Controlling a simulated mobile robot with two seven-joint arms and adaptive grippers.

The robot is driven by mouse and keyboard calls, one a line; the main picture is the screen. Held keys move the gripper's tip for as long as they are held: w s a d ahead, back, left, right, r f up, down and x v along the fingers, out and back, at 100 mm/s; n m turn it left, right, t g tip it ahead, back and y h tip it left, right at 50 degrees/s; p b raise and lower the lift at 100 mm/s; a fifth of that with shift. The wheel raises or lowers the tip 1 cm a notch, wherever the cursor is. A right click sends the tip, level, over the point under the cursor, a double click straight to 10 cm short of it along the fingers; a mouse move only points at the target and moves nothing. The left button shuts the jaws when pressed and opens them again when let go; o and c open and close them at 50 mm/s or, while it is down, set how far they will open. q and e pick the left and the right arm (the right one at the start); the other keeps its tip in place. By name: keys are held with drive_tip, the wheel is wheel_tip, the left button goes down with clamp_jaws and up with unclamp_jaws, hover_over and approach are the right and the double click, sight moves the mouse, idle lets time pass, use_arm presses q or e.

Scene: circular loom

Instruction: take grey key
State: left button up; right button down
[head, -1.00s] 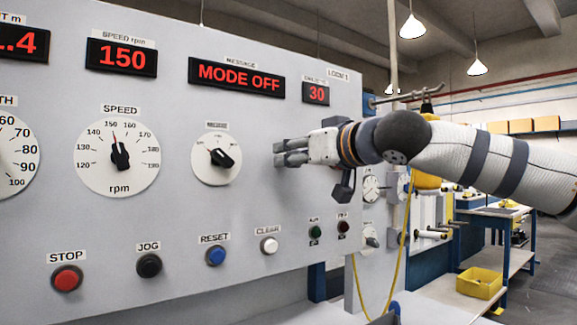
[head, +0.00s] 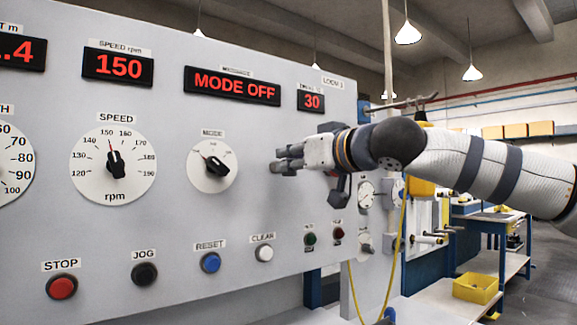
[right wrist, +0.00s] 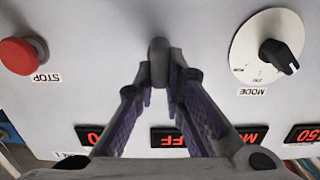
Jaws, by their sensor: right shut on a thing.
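The grey key (right wrist: 158,56) is a small dark grey piece between the fingertips of my right gripper in the right wrist view. It stands in front of the white-grey panel (head: 150,235). My right gripper (head: 276,163) reaches in from the right in the head view, and its fingers also show in the right wrist view (right wrist: 159,82). They are shut on the key, one on each side. In the head view the key is hidden by the gripper, and I cannot tell whether it is still in the panel. My left gripper is not in view.
The mode dial (head: 212,165) is left of the gripper in the head view. A red stop button (right wrist: 20,56) lies on its other side in the right wrist view. Push buttons such as the white clear one (head: 264,253) line the panel below. A yellow cable (head: 399,245) hangs at right.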

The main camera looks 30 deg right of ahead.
drive_tip(key=s, duration=0.2)
drive_tip(key=s+p, duration=0.1)
drive_tip(key=s, duration=0.2)
drive_tip(key=shift+d+r, duration=0.1)
drive_tip(key=shift+d, duration=0.1)
idle(0.3)
